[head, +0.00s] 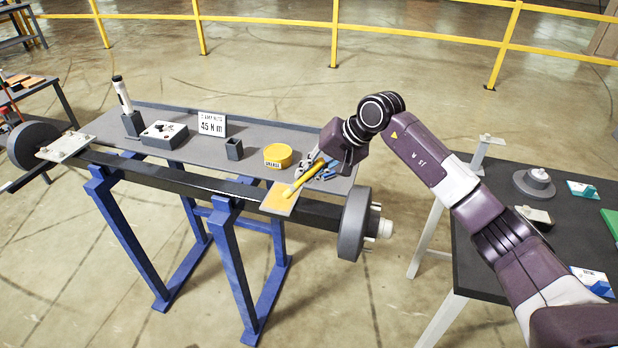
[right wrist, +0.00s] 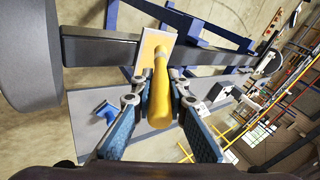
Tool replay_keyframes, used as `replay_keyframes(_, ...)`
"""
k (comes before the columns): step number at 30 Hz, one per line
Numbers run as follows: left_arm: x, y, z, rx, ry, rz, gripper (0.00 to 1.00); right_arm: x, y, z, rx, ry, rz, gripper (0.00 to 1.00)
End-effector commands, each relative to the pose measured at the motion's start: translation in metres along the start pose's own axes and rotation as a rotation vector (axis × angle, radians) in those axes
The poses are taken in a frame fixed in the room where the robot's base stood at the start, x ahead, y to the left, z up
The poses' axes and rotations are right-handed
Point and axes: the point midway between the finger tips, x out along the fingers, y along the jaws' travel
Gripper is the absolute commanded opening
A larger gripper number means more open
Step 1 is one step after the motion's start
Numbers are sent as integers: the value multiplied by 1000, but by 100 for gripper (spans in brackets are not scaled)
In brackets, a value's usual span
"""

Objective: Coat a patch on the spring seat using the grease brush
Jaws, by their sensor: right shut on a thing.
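My right gripper (head: 318,168) is shut on the yellow handle of the grease brush (head: 303,179). The brush slants down to the left, its head end over the right spring seat (head: 271,204), a flat plate on the axle beam. The brush also shows in the right wrist view (right wrist: 160,98), between the blue finger pads. There the seat (right wrist: 170,37) has an amber face with paler edges. I cannot tell whether the bristles touch it. A second, pale seat plate (head: 66,148) sits at the axle's left end. My left gripper is not in view.
Behind the axle (head: 180,176) a grey bench (head: 190,115) bears a yellow tin (head: 278,155), a small dark holder (head: 234,149), a torque sign (head: 212,124) and a control box (head: 164,134). A hub drum (head: 353,225) is right of the seat. A dark table (head: 478,262) stands at right.

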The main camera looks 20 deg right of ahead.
Motion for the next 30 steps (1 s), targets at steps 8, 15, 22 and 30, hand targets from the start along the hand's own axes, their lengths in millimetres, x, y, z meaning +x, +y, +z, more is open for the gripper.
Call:
replay_keyframes(8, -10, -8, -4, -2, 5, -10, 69, -25, -14, -4, 4, 5, 2, 0)
replay_keyframes(15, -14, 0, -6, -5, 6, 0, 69, -36, -20, -4, 8, 6, 3, 0)
replay_keyframes(22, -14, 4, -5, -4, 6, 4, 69, -36, -20, -4, 9, 6, 3, 0)
replay_keyframes(30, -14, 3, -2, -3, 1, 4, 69, -36, -20, -4, 9, 6, 3, 0)
